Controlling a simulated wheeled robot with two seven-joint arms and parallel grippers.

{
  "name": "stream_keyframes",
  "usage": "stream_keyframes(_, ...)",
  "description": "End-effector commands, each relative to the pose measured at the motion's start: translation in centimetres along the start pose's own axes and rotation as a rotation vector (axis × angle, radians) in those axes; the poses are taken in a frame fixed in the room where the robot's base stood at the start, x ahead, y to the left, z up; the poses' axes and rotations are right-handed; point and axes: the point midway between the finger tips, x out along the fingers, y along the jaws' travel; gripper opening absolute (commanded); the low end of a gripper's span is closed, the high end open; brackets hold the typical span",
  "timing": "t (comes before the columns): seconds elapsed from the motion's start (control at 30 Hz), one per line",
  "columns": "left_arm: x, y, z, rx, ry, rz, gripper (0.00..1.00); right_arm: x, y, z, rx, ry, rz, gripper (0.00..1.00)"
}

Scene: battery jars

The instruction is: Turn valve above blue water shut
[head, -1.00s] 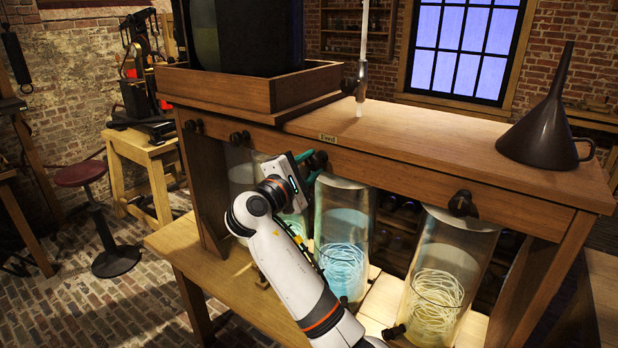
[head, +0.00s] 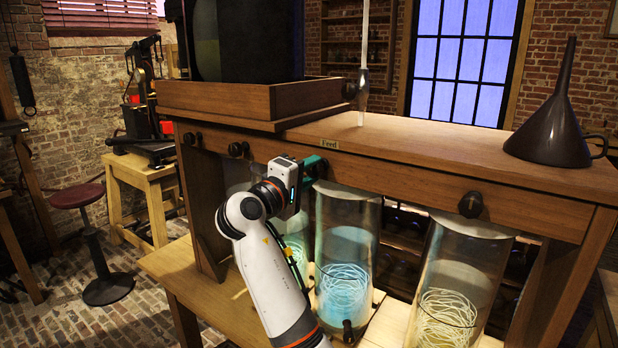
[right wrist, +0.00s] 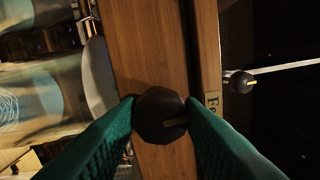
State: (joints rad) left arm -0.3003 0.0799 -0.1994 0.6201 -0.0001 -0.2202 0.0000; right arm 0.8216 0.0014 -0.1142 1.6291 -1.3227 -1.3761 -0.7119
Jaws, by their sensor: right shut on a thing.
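The jar of blue water (head: 343,290) stands on the lower shelf under the wooden bench, with pale coiled strands inside. The dark round valve above it (right wrist: 160,116) shows in the right wrist view on the bench's front board, with a yellow mark reaching toward the right. In the head view this valve is hidden behind my gripper. My right gripper (head: 314,166) reaches the board there, and its green fingers (right wrist: 161,118) are shut on the valve from both sides. My left gripper is not in view.
Similar dark valves sit on the board to the right (head: 471,204) and left (head: 236,149). A jar of yellowish liquid (head: 465,260) stands right of the blue one. A dark funnel (head: 552,130) and a "Feed" label (head: 329,144) are on the bench.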

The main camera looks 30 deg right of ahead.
Motion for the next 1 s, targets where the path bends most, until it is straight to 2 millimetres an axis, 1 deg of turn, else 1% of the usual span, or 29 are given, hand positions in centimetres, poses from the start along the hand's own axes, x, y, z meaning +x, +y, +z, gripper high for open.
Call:
stream_keyframes(0.4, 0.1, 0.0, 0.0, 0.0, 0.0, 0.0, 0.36, 0.0, 0.0, 0.0, 0.009, 0.001, 0.002, 0.11)
stream_keyframes(0.43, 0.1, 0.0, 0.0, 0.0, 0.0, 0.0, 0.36, 0.0, 0.0, 0.0, 0.009, 0.001, 0.002, 0.36)
stream_keyframes(0.53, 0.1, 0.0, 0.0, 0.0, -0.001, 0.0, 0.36, 0.0, 0.0, 0.0, 0.008, 0.001, 0.002, 0.52)
stream_keyframes(0.57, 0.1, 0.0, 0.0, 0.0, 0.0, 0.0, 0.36, 0.0, 0.0, 0.0, 0.008, 0.001, 0.002, 0.55)
stream_keyframes(0.87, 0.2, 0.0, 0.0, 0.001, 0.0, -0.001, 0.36, -0.2, 0.1, 0.0, 0.007, 0.0, 0.002, 0.55)
stream_keyframes(0.97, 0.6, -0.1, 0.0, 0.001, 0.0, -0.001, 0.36, -1.1, 0.2, 0.1, 0.009, -0.002, 0.003, 0.55)
stream_keyframes(1.0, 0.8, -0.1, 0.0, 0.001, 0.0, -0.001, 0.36, -1.7, 0.3, 0.0, 0.009, -0.002, 0.003, 0.55)
